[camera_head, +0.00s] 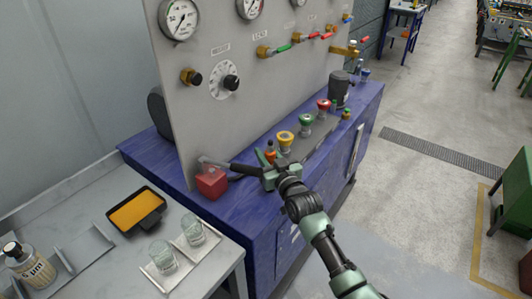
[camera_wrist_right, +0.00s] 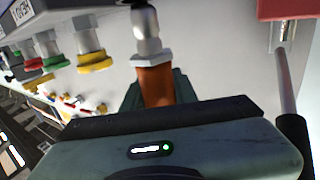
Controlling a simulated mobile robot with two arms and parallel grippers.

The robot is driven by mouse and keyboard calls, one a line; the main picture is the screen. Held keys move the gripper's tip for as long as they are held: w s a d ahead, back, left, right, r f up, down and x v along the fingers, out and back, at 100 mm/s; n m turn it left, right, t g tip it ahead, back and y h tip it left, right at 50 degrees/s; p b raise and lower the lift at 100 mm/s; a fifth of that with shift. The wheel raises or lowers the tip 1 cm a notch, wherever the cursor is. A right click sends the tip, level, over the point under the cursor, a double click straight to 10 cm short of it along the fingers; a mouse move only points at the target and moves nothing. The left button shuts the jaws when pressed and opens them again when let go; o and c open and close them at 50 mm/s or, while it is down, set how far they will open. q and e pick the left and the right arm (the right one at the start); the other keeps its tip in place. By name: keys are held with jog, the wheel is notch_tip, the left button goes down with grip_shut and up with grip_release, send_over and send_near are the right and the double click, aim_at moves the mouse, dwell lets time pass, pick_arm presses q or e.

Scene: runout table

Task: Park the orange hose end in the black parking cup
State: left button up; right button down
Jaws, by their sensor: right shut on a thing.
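My right gripper (camera_head: 269,160) is shut on the orange hose end (camera_head: 271,156), above the near end of the blue bench. In the right wrist view the orange hose end (camera_wrist_right: 155,85) stands between the gripper's fingers (camera_wrist_right: 157,92), with a metal fitting at its tip. Its lower part is hidden by the gripper. A dark upright cylinder (camera_head: 339,90) stands on the far part of the bench; I cannot tell whether it is the black parking cup. My left gripper is not in view.
Yellow (camera_head: 286,138), green (camera_head: 305,121) and red (camera_head: 323,105) fittings stand in a row beyond the gripper. A red block (camera_head: 211,183) with a black-handled lever is close on the left. The grey gauge panel (camera_head: 225,120) rises behind. Glasses and an orange-filled tray occupy the side table.

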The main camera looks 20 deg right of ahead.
jog(key=shift+f+b, duration=1.35)
jog(key=shift+f, duration=0.5)
jog(key=c, duration=1)
grip_release()
jog(key=shift+c, duration=0.2)
jog(key=s, duration=0.5)
jog(key=s+d, duration=0.1)
jog(key=s, duration=0.1)
jog(key=shift+s, duration=0.4)
